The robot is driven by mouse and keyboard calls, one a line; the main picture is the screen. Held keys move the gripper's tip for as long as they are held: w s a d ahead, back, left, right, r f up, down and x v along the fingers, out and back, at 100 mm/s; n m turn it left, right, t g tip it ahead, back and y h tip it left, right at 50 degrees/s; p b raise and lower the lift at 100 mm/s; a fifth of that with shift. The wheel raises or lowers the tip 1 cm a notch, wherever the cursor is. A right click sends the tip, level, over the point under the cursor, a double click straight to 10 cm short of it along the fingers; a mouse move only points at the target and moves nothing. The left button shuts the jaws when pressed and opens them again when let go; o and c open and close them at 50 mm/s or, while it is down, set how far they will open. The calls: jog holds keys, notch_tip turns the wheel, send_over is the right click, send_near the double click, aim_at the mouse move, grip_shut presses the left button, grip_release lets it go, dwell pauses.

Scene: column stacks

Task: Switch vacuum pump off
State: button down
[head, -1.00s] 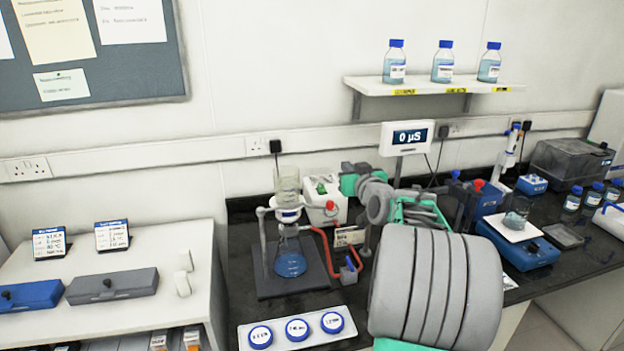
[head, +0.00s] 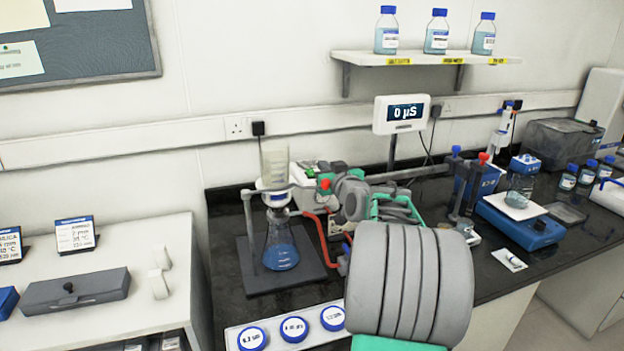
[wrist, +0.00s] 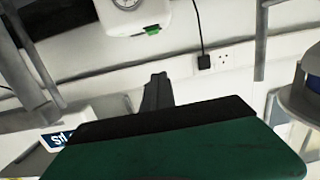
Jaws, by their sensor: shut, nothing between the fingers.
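The vacuum pump is a white box (head: 308,196) behind the filter flask, partly hidden by my arm in the head view. A small green switch (head: 310,172) shows on it. In the wrist view, which looks upside down, the pump (wrist: 115,20) is at the top with a round gauge and the green switch (wrist: 152,30) on its edge. My gripper (head: 325,181) is at the pump's right side in the head view. In the wrist view its dark shut tips (wrist: 157,82) point toward the pump, apart from the switch in the picture. Contact cannot be told from the head view.
A glass filter flask (head: 281,250) with blue liquid stands on a stand left of the pump, joined by a red hose (head: 323,245). A white tray with blue-lidded tins (head: 293,328) lies in front. A display (head: 402,115) stands behind. Blue devices (head: 520,225) are at right.

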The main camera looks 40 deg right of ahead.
jog(key=shift+f, duration=0.25)
jog(key=p, duration=0.3)
send_over(312, 175)
jog(key=s, duration=0.2)
jog(key=shift+w+a+f, duration=0.15)
jog(key=shift+a+f, duration=0.05)
jog(key=shift+f, duration=0.25)
jog(key=f, duration=0.1)
jog(key=w+f, duration=0.1)
jog(key=f, duration=0.1)
jog(key=shift+w+d+f+p, duration=0.1)
jog(key=shift+w+d+p, duration=0.1)
jog(key=shift+d+p, duration=0.1)
jog(key=shift+f, duration=0.5)
jog(key=shift+w+a, duration=0.1)
jog(key=shift+a, duration=0.05)
